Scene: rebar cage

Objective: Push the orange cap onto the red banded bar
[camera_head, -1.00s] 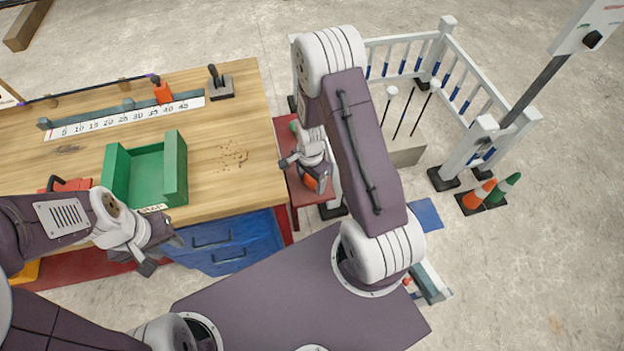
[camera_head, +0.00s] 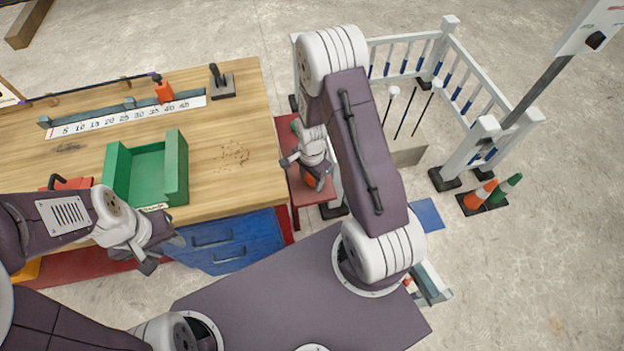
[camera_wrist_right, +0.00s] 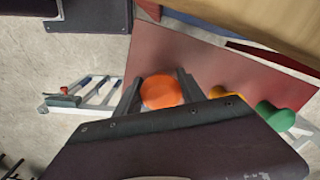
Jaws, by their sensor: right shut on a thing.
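My right gripper (camera_wrist_right: 158,94) is shut on the orange cap (camera_wrist_right: 160,92), which shows as a round orange disc between the two fingers in the right wrist view. In the head view the cap (camera_head: 310,182) is partly hidden under the right gripper (camera_head: 308,170), over the red stand. A small red band (camera_wrist_right: 66,90) shows on a grey rack with bars at the left of the right wrist view, apart from the cap. In the head view this rack is mostly hidden behind my right arm. My left gripper (camera_head: 165,252) is open and empty by the bench's front edge.
The red stand (camera_wrist_right: 200,60) also carries a yellow cap (camera_wrist_right: 228,97) and a green cap (camera_wrist_right: 275,116). The wooden bench (camera_head: 235,110) with a green bin (camera_head: 176,172) is to the left. A white railing (camera_head: 445,50) stands behind right. Cones (camera_head: 480,192) stand on the floor.

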